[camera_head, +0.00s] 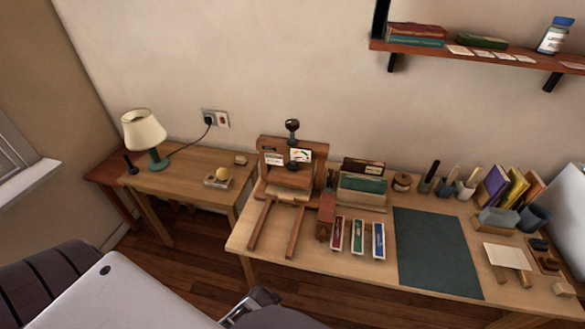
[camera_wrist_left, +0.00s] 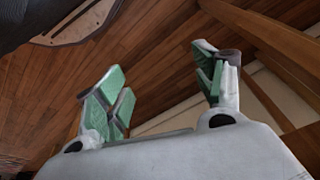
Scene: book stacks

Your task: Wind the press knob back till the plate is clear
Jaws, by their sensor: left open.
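The wooden book press (camera_head: 318,155) stands at the left end of the long table. Its dark round knob (camera_head: 292,125) sits at the top, above the crossbar. A brown plate (camera_head: 290,177) is low in the press, with a pale stack (camera_head: 288,193) just under it. I cannot tell whether the plate touches the stack. My left gripper (camera_head: 252,303) is at the bottom of the head view, below the table's front edge and well away from the knob. In the left wrist view its green-padded fingers (camera_wrist_left: 160,88) are apart and empty, with floor behind. My right gripper is not in view.
Two wooden rails (camera_head: 278,228) reach forward from the press. A red-brown block (camera_head: 326,214) and several labelled boxes (camera_head: 357,237) stand right of them. A dark green mat (camera_head: 437,250) lies bare further right. A lamp (camera_head: 146,130) stands on the side table.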

